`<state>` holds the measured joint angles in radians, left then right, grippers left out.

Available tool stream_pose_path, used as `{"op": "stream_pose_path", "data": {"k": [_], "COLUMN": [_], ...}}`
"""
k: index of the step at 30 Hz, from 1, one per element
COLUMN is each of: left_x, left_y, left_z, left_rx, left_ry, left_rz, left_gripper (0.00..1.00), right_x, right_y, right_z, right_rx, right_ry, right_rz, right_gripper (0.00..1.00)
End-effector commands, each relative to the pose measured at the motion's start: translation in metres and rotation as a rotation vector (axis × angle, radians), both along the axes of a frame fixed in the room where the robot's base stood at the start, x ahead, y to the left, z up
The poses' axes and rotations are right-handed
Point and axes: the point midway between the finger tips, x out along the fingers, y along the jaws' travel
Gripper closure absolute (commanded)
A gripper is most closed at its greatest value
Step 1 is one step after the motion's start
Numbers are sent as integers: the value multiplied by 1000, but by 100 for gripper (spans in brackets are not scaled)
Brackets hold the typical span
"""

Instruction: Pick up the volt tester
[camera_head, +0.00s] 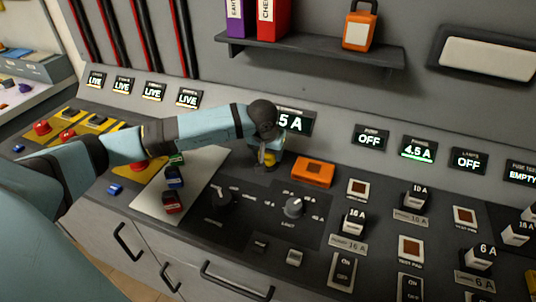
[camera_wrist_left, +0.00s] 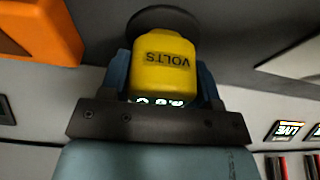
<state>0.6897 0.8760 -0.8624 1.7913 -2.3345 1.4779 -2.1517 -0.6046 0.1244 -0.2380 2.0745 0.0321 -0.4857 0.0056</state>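The volt tester (camera_wrist_left: 165,68) is a yellow block marked VOLTS with a small lit display, seen upside down in the left wrist view. In the head view only a small yellow part (camera_head: 268,158) shows, low between the fingers. My left gripper (camera_head: 266,152) points down over the console. In the left wrist view its fingers lie close against both sides of the tester, with no clear gap. A dark round surface shows behind the tester; I cannot tell whether the tester touches it. My right gripper is not in view.
An orange box (camera_head: 313,172) sits just right of the gripper. A grey plate (camera_head: 190,192) with small coloured blocks lies to the left. Knobs and switches cover the console in front and to the right.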

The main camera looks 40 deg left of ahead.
Motion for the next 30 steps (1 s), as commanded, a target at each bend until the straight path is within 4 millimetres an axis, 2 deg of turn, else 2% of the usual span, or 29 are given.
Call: {"op": "stream_pose_path", "data": {"k": [8,14,20,27,30], "left_x": [0,1,2,1,1], "left_y": [0,1,1,0,1], "left_z": [2,16,57,129,153], "left_rx": [0,2,1,1,1], "left_ry": [-1,-3,-7,-7,-5], "left_rz": [0,0,0,1,1], "left_gripper": [71,71,71,71,71], "right_x": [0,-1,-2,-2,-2], "right_y": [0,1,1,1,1], "right_z": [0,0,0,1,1], "right_rx": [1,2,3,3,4], "right_ry": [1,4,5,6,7], "right_rz": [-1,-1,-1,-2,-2], "right_gripper": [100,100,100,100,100]}}
